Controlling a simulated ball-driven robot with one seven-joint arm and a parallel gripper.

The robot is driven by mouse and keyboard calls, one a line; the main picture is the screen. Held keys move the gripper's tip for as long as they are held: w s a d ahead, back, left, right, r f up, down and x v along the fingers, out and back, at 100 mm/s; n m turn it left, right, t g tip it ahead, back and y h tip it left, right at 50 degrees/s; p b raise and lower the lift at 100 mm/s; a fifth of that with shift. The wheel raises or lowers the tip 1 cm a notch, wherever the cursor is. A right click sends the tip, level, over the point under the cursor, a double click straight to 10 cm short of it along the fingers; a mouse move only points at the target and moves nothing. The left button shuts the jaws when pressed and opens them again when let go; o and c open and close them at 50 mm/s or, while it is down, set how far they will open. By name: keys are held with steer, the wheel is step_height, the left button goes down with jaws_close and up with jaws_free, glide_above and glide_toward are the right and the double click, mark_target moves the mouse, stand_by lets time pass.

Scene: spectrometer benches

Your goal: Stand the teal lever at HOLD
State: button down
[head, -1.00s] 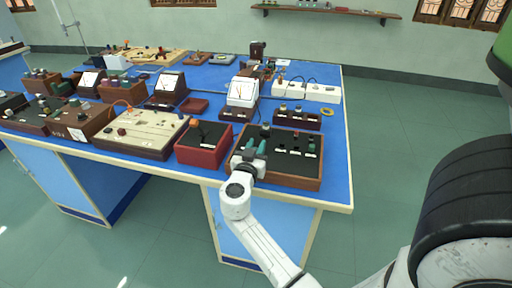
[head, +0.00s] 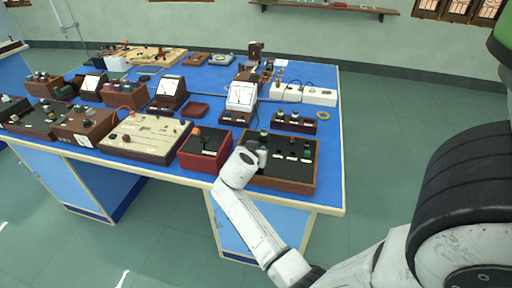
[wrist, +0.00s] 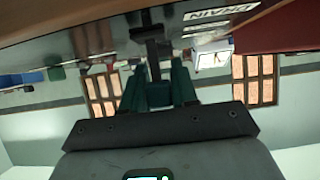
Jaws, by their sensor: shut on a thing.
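A wooden box with a dark top panel (head: 286,181) sits at the front right of the blue bench. My gripper (head: 263,145) is over the left part of this panel; its fingertips are mostly hidden behind my wrist in the head view. In the wrist view my gripper (wrist: 157,82) has its two teal fingers shut around the teal lever (wrist: 158,96). The lever's dark shaft (wrist: 153,45) runs from between the fingers to the panel. A white label (wrist: 221,12) lies beside the shaft, upside down. I cannot tell which mark the lever points to.
A red box (head: 205,152) with an orange knob stands close left of the panel. A white meter (head: 241,97) and a small dark box (head: 295,121) stand behind it. The floor right of the bench is clear.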

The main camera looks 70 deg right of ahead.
steer(key=c, duration=1)
jaws_free()
steer(key=shift+o, duration=0.2)
steer(key=b+v, duration=0.1)
steer(key=v, duration=0.9)
steer(key=shift+a+r, duration=0.15)
steer(key=shift+a, duration=0.25)
steer(key=shift+s, duration=0.1)
